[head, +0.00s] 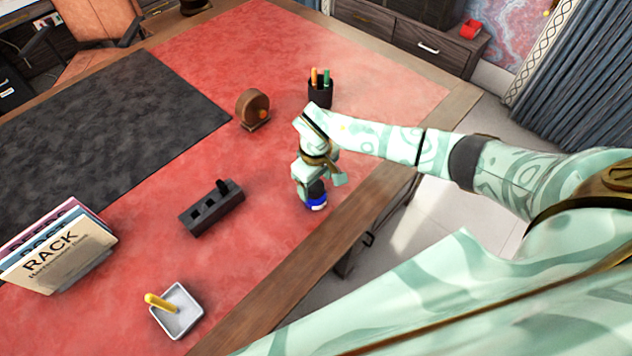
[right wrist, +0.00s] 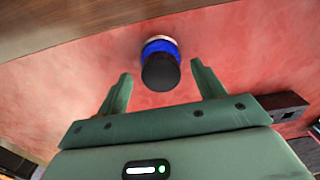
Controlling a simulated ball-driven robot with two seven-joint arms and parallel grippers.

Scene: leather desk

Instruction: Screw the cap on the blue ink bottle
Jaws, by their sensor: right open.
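The blue ink bottle (head: 316,204) stands upright on the red leather near the desk's right edge. A black cap (head: 316,188) sits on top of it; it also shows in the right wrist view (right wrist: 160,72), with the bottle's blue body (right wrist: 160,47) behind it. I cannot tell how tightly the cap sits. My right gripper (head: 318,182) is above the bottle, pointing down. In the right wrist view my right gripper (right wrist: 161,70) is open, with one finger on each side of the cap and gaps showing. My left gripper is not in view.
A dark slotted block (head: 212,208) lies left of the bottle. A white dish (head: 178,322) with a yellow stick is at the front. A pen cup (head: 320,92) and a round wooden object (head: 253,107) stand behind. Books (head: 60,252) stand at left. Leather around the bottle is clear.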

